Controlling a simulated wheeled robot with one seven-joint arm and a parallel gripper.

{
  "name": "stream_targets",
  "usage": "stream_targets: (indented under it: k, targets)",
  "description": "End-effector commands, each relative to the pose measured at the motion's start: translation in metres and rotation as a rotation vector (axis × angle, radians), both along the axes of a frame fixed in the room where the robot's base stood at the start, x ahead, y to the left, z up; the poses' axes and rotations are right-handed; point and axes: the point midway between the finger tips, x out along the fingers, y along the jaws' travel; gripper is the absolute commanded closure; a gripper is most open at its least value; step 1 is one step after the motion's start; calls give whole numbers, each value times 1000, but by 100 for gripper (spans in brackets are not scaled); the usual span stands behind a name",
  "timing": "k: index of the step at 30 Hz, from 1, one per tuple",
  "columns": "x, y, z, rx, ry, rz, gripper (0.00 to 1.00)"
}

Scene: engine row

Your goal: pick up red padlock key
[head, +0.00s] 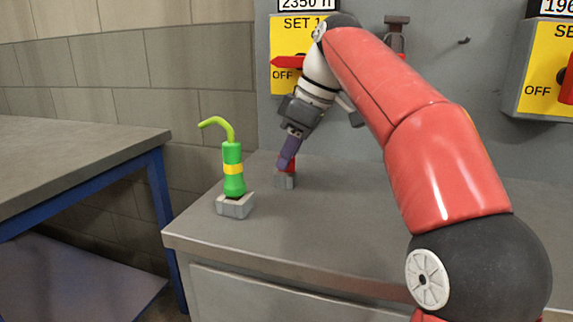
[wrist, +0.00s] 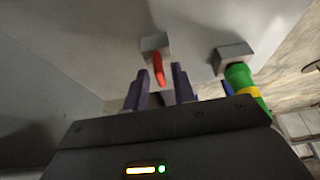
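The red padlock key (head: 290,169) stands in a small grey block (head: 284,182) on the workbench, partly hidden by my gripper in the head view. My gripper (head: 286,160) reaches down to it from above. In the wrist view the purple fingers of my gripper (wrist: 160,72) are apart, and the red key (wrist: 158,66) shows between their tips with a gap on each side. The grey block (wrist: 155,43) lies just beyond the fingertips. I see no contact with the key.
A green bottle-shaped object (head: 233,168) with a yellow band and a bent top stands in another grey block (head: 236,207), left of the key. A panel (head: 290,45) with a red lever is behind. The workbench (head: 335,225) is clear in front.

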Motion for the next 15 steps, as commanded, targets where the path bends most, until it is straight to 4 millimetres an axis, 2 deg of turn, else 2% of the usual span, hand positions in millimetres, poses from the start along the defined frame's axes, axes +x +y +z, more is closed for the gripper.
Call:
stream_targets:
  k: [1, 6, 15]
  targets:
    - [0, 0, 0, 0, 0, 0, 81]
    - [0, 0, 0, 0, 0, 0, 100]
    - [0, 0, 0, 0, 0, 0, 100]
